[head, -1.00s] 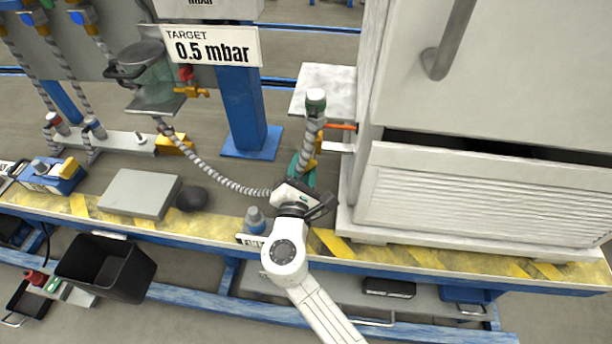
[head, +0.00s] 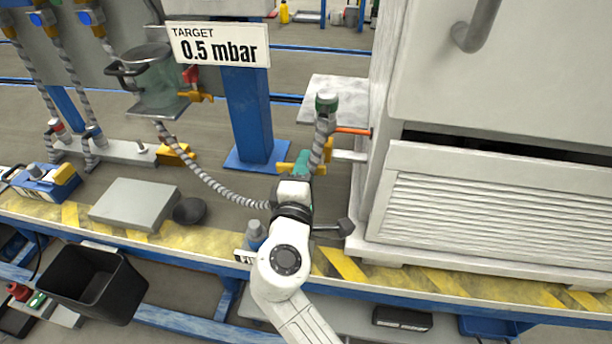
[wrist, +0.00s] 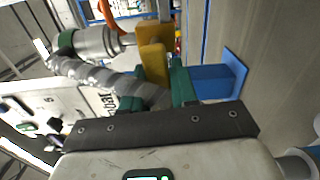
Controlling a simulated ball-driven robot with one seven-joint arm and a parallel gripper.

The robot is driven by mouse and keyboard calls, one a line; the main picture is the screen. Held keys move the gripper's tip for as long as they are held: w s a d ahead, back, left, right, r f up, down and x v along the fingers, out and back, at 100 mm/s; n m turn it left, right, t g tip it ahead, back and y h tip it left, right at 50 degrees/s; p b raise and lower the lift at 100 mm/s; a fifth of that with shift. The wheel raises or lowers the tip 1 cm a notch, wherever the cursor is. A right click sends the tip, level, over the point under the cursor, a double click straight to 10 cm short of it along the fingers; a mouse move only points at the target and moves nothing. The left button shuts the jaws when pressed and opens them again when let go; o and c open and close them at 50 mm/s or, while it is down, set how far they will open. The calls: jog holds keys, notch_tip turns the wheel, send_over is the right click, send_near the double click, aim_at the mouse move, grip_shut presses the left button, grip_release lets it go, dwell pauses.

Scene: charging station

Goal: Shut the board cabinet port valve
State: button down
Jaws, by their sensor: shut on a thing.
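The board cabinet port valve shows beside the white cabinet (head: 480,210), with yellow parts (head: 328,152) near a grey corrugated hose (head: 322,138). My gripper (head: 300,168) has teal fingers and is shut on the yellow valve handle (head: 285,168), which sticks out to the left of the fingers. In the wrist view the yellow handle (wrist: 153,64) runs down between the teal fingers (wrist: 158,95). The corrugated hose (wrist: 95,75) crosses in front of the left finger and hides part of the grip. The handle's exact angle to the valve body is hard to tell.
A hose with a green-collared end (head: 326,103) stands close to the gripper. A second corrugated hose (head: 220,190) runs left to a glass vessel (head: 155,80). A blue post (head: 250,115) stands behind. A grey plate (head: 133,203) and dark round knob (head: 189,210) lie left.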

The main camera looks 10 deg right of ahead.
jog(key=shift+m+b, duration=0.3)
jog(key=shift+m, duration=0.3)
jog(key=c, duration=1)
grip_release()
jog(key=shift+r, duration=0.1)
jog(key=shift+o, duration=0.2)
jog(key=p+v, duration=0.1)
jog(key=v, duration=1)
jog(key=shift+p, duration=0.35)
jog(key=shift+w, duration=0.1)
